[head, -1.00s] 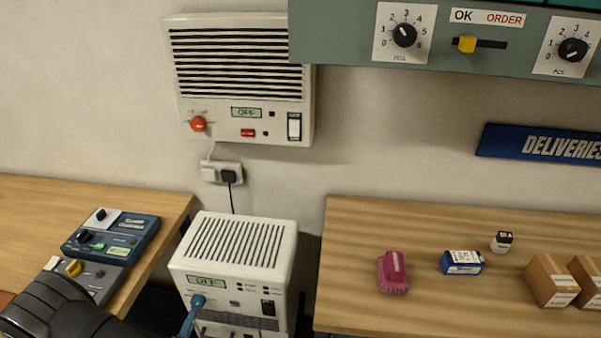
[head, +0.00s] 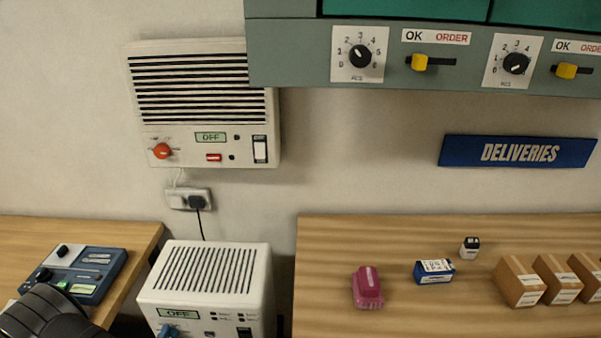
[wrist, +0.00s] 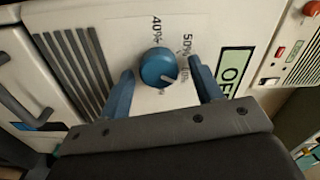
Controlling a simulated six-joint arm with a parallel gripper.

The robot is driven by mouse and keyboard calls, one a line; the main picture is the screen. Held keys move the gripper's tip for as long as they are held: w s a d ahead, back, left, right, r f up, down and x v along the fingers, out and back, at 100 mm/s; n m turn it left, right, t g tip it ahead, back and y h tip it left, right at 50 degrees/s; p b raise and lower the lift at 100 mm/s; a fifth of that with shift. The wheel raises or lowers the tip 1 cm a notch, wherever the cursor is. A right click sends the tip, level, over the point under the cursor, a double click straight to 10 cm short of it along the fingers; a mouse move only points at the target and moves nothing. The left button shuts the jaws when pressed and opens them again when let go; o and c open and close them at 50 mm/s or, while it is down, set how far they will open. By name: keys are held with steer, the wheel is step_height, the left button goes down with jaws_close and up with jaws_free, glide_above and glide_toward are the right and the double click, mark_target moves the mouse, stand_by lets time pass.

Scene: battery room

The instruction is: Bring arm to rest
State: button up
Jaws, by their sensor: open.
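My gripper (wrist: 165,92) is open in the wrist view, its two blue fingers apart on either side of a blue dial (wrist: 158,67). I cannot tell whether the fingers touch the dial. The dial sits on the front of a white vented unit with an OFF display (wrist: 234,75) and printed percent marks. In the head view the unit (head: 205,270) stands between two tables, and the dial (head: 168,331) shows at the bottom edge. A dark part of my arm covers the lower left corner of the head view.
A wall unit (head: 205,110) with a red knob hangs above. A blue control box (head: 90,272) lies on the left table (head: 60,229). The right table (head: 350,235) bears a pink item (head: 367,287), a blue pack (head: 434,271), a small bottle (head: 469,248) and brown boxes (head: 519,281).

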steer(key=n, duration=0.6)
steer(key=shift+r, duration=0.1)
stand_by(0.3)
